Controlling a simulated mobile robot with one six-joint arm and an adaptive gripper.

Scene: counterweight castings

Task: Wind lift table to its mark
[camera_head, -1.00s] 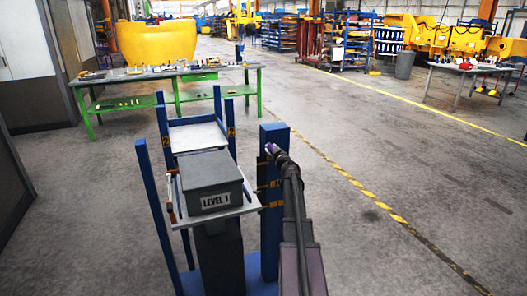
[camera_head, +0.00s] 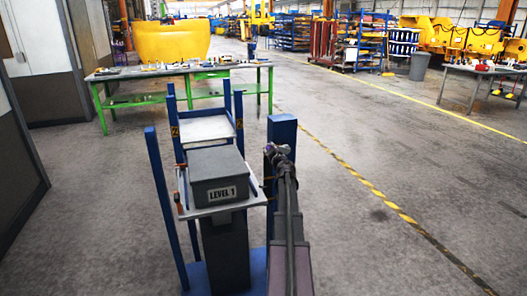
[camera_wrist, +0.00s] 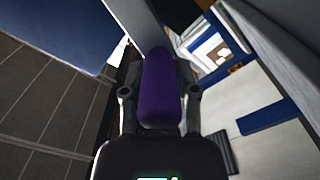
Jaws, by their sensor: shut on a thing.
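The lift table (camera_head: 247,201) is a pale plate on a dark column in a blue frame. A grey box labelled LEVEL 1 (camera_head: 217,174) sits on it. Orange parts show at the plate's left edge. A blue post (camera_head: 283,130) stands to the right of the plate. My gripper (camera_head: 278,152) is beside this post, with my arm hiding part of it. In the wrist view, my gripper (camera_wrist: 160,95) is shut on a purple handle (camera_wrist: 160,85). The rest of the crank is hidden. I cannot clearly see the height mark.
A white shelf (camera_head: 207,128) stands behind the box, between blue posts with yellow tags marked 2. A green-framed workbench (camera_head: 180,91) with small parts is farther back. A grey wall (camera_head: 20,150) is at the left. The floor at the right is open, with a yellow-black line (camera_head: 375,193).

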